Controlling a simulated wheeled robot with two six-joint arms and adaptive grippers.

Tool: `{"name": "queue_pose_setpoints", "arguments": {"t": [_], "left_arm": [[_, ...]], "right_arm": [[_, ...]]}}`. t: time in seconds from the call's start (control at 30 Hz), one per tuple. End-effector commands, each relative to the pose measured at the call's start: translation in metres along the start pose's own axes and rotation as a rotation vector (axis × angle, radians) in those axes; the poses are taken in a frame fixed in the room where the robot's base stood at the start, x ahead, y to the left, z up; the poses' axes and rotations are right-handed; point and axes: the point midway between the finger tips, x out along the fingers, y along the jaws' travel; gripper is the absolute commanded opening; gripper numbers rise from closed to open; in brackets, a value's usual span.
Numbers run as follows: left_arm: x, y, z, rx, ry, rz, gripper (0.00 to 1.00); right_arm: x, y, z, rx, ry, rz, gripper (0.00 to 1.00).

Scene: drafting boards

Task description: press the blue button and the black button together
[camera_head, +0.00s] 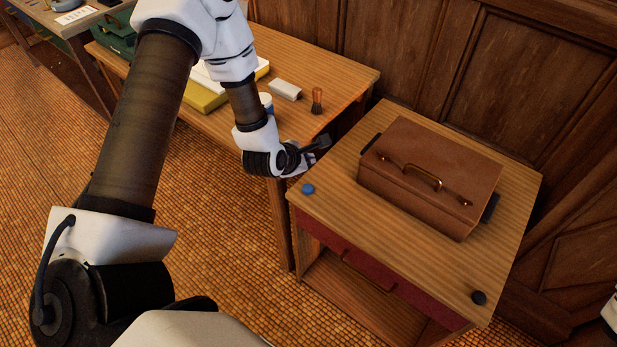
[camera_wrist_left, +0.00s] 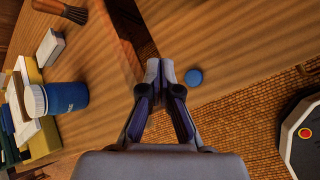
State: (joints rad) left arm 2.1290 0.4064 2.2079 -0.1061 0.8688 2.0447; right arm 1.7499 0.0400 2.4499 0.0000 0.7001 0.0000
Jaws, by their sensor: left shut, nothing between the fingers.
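The blue button (camera_head: 307,188) is a small round disc on the left front corner of the small wooden cabinet (camera_head: 330,200). It also shows in the left wrist view (camera_wrist_left: 194,77), just right of my fingertips. The black button (camera_head: 479,297) is a similar disc near the cabinet's right front corner. My left gripper (camera_head: 312,154) is shut and empty, at the cabinet's left edge, a little behind the blue button and apart from it in the picture. Its fingertips (camera_wrist_left: 160,69) meet in the left wrist view. My right gripper is not in view.
A brown case (camera_head: 430,175) with a brass handle stands on the cabinet between and behind the buttons. A long table (camera_head: 335,82) at the left holds a brush (camera_head: 317,100), a white block (camera_head: 285,90) and a blue cup with a white lid (camera_wrist_left: 66,97). The cabinet's front strip is clear.

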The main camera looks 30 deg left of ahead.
Motion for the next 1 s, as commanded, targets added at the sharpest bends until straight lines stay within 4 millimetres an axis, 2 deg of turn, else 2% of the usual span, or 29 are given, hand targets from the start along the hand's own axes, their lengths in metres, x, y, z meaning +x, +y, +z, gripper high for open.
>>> {"name": "queue_pose_setpoints", "arguments": {"t": [0.47, 0.5, 0.6, 1.0], "left_arm": [[0.045, -0.033, -0.033, 0.001, 0.002, -0.001, 0.00], [0.051, -0.037, -0.037, 0.000, 0.001, -0.001, 0.00], [0.058, -0.042, -0.042, 0.000, 0.000, 0.000, 0.00], [0.059, -0.043, -0.043, 0.000, 0.000, 0.000, 0.00]], "right_arm": [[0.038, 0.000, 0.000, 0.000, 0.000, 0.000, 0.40], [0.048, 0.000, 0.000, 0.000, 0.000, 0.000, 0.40], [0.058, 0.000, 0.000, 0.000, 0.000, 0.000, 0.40], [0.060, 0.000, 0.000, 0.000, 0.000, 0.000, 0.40]]}}
